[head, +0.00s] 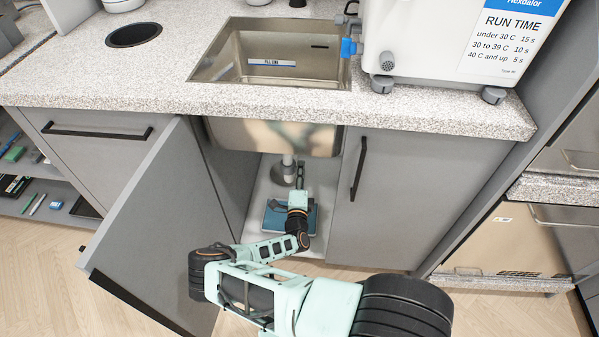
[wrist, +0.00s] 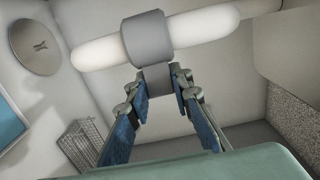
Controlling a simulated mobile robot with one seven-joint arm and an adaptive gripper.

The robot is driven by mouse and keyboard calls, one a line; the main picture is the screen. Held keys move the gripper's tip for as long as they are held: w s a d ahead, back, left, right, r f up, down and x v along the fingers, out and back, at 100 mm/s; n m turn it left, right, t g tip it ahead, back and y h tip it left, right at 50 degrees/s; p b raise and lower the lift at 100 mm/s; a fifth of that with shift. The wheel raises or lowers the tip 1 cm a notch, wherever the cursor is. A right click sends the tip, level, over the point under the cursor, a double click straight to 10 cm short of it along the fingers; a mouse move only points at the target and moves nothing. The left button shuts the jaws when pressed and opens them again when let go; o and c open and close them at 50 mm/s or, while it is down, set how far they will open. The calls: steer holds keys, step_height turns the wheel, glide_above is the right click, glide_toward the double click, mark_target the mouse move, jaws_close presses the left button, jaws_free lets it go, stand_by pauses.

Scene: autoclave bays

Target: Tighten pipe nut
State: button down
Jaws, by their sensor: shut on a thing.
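The grey pipe nut (wrist: 146,37) sits around a white pipe (wrist: 97,52) in the wrist view. A grey part of it extends down between my fingertips. My gripper (wrist: 156,82) is shut on that grey part, with one finger on each side. In the head view the pipe (head: 288,160) hangs below the sink basin inside the open cabinet. My arm reaches into the cabinet, and my gripper (head: 300,172) is small there, close to the pipe. My arm partly hides the cabinet floor, and the nut's thread is not visible.
The open cabinet door (head: 150,220) stands left of my arm; a closed door (head: 385,200) is to the right. The sink basin (head: 275,135) is overhead. A blue tray (head: 277,218) lies on the cabinet floor. A wire basket (wrist: 83,143) and round disc (wrist: 35,47) show in the wrist view.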

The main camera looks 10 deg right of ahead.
steer(key=shift+w+d+n+y, duration=0.1)
steer(key=shift+w+n+y, duration=0.05)
steer(key=shift+n+y, duration=0.45)
steer(key=shift+y, duration=0.3)
steer(key=c, duration=1.7)
jaws_free()
steer(key=s, duration=0.2)
steer(key=s+a, duration=0.1)
steer(key=s, duration=0.4)
steer(key=shift+s+a, duration=0.15)
